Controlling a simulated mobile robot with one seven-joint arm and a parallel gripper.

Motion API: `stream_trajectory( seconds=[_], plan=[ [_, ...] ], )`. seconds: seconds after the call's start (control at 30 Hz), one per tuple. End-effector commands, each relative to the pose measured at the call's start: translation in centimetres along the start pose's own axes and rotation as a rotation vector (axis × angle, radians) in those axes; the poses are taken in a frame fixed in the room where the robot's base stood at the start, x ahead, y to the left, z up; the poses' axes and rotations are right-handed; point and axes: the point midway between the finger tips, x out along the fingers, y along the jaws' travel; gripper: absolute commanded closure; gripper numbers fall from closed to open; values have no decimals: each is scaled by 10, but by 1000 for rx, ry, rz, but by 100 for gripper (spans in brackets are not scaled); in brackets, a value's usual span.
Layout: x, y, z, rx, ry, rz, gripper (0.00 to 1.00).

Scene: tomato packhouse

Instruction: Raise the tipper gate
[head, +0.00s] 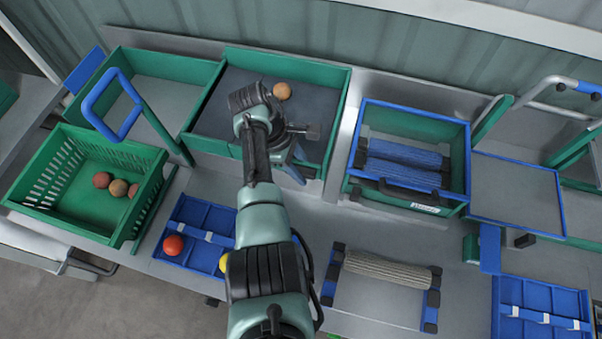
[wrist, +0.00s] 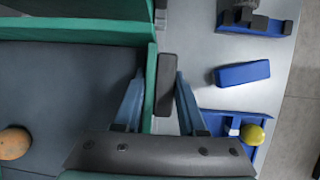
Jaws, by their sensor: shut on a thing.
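The tipper bin (head: 225,120) is a green-walled tray with a dark floor at the back centre of the head view. Its green front wall, which I take for the tipper gate (wrist: 151,90), runs up the wrist view with a dark grey bar (wrist: 166,85) along its outer side. My gripper (wrist: 159,74) has one blue finger on each side of the gate and bar and is shut on them. In the head view my gripper (head: 297,168) is at the bin's front edge, partly hidden by my arm. The gate looks down.
An orange tomato (head: 282,91) lies in the bin. A green crate (head: 50,205) with several tomatoes stands left, near a blue-handled lever (head: 128,120). A blue divided tray (head: 200,217) is in front. A roller unit (head: 375,305) and blue-rimmed box (head: 462,160) stand right.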

Motion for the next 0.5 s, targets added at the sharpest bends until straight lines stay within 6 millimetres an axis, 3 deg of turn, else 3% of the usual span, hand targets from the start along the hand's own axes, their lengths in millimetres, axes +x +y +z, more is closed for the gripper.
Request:
stream_trajectory(
  seconds=[0.5],
  plan=[
    [5,-6,-1,-29,-3,-78,100]
  ],
)
